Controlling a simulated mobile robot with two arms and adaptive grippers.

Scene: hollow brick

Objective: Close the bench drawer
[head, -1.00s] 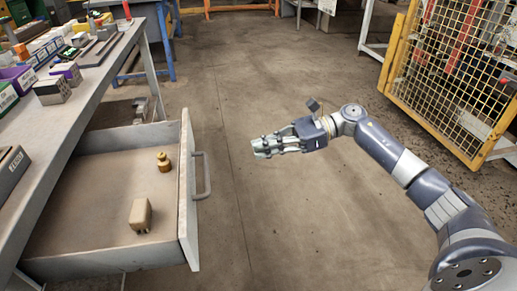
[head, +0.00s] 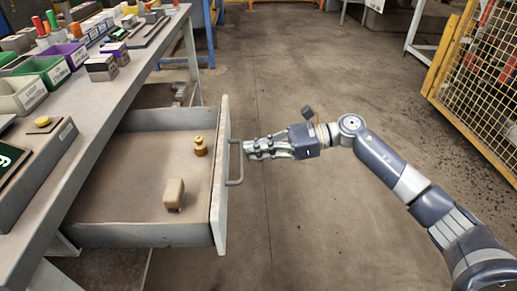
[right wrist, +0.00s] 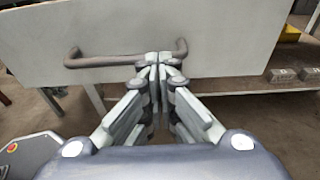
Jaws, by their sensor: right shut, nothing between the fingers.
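The bench drawer (head: 222,170) stands open, pulled out from under the bench to the right. Its front panel, light grey, carries a grey bar handle (head: 238,163). A brass weight (head: 200,146) and a tan block (head: 174,195) lie inside. My right gripper (head: 248,149) is shut and empty, its fingertips beside the handle on the outer side of the drawer front. In the right wrist view the closed fingertips (right wrist: 160,62) point at the drawer front (right wrist: 180,30), overlapping the handle bar (right wrist: 110,60). Whether they touch it is unclear. My left gripper is out of view.
The bench top (head: 100,110) holds bins, small boxes and a grey device with a yellow button (head: 43,122). A yellow mesh cage (head: 490,90) stands at the right. The concrete floor (head: 300,60) between is clear.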

